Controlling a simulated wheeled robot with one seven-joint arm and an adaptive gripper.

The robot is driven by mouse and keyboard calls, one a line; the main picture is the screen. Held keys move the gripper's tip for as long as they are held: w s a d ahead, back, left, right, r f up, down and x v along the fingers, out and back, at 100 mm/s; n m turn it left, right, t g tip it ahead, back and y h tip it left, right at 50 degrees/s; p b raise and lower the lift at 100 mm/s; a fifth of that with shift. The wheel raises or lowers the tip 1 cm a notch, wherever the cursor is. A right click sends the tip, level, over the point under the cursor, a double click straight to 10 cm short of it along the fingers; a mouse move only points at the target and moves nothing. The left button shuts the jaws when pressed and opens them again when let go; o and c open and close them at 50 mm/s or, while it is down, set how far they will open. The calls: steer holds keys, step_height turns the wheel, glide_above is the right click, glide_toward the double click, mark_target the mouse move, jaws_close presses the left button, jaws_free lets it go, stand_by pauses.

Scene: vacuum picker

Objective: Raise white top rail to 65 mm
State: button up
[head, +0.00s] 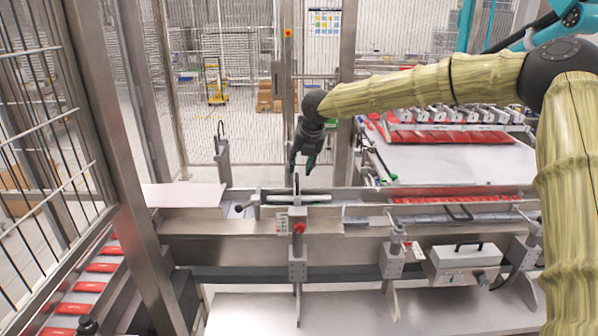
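A short white rail (315,197), which looks like the white top rail, lies level above the steel conveyor channel, left of centre. A grey upright post (297,187) stands in front of it and hides part of it. A red knob (299,227) sits on the post's clamp, beside a small scale-like label (282,223) too small to read. My gripper (302,168) hangs fingers down just above and behind the rail, close to the post's top. Its dark fingers look apart with nothing between them. I cannot tell whether a fingertip touches anything.
A second clamp post (397,245) and a grey box with a black handle (464,262) stand on the conveyor's front side. Red packs (455,199) lie in the channel at right. A steel frame post (118,170) rises at left. A white table (445,164) lies behind.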

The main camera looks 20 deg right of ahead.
mark_target(298, 179)
steer(key=shift+p+x, duration=0.9)
steer(key=shift+x, duration=1.9)
steer(key=shift+s+d, duration=0.1)
steer(key=shift+d, duration=0.1)
steer(key=shift+c, duration=0.2)
jaws_close()
